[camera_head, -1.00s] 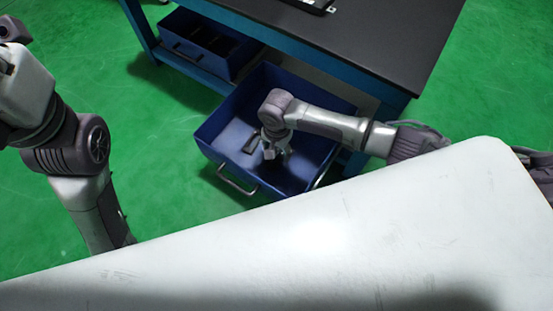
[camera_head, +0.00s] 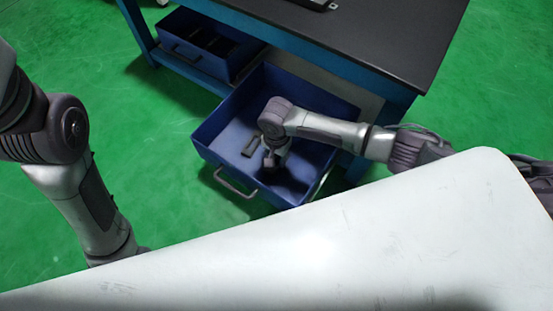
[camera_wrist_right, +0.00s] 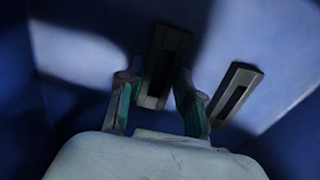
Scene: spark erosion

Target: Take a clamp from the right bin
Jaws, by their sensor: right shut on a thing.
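The right bin (camera_head: 221,170) is an open blue drawer with a metal handle, under the dark-topped bench. My right gripper (camera_head: 271,163) reaches down into it. In the right wrist view, my right gripper (camera_wrist_right: 160,104) is shut on a dark grey clamp (camera_wrist_right: 166,52), a long piece with a darker recess, lying between the two fingers. A second, similar clamp (camera_wrist_right: 236,94) lies apart, just right of the fingers. In the head view, one clamp (camera_head: 252,146) shows on the bin floor left of the gripper; the held one is mostly hidden. My left gripper is out of view.
The bench (camera_head: 385,38) stands over the bin's far side. Another blue bin (camera_head: 188,61) with dark contents sits on the lower shelf to the left. The bin walls surround the right gripper closely. Green floor (camera_head: 150,130) is free at the left.

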